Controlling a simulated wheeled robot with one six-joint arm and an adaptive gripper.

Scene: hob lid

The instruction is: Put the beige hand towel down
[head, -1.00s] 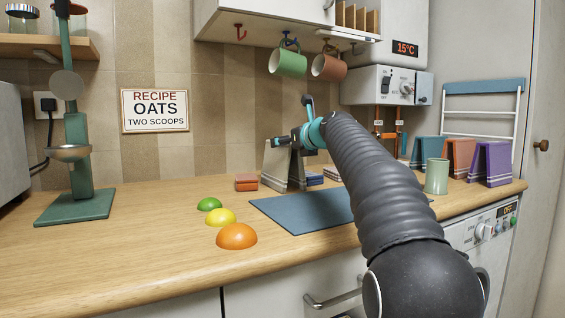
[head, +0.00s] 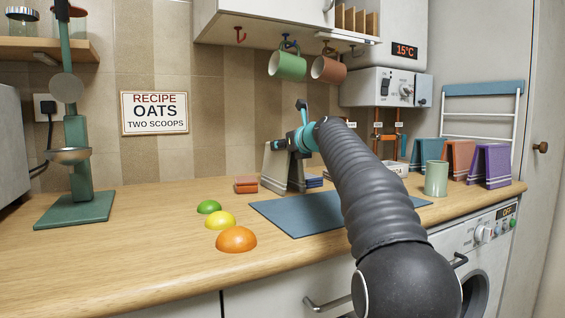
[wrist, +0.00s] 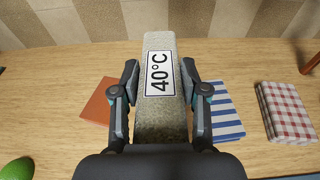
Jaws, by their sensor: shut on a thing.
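The beige hand towel (head: 272,165) hangs in a tent-like fold under my gripper (head: 285,145), near the back of the counter. In the wrist view my gripper (wrist: 159,80) is shut on the towel (wrist: 160,122), with one finger on each side. A white label reading 40°C faces up on it. The towel's lower edge is at or just above the wooden counter (head: 130,240); I cannot tell whether it touches. My arm hides part of the counter on the right.
An orange-red folded cloth (wrist: 97,102) lies left of the towel, a blue-striped cloth (wrist: 226,112) and a checked cloth (wrist: 286,112) right. A blue mat (head: 290,215) lies in front. Tented towels (head: 490,165) and a green mug (head: 436,178) stand right. Mugs (head: 287,66) hang above.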

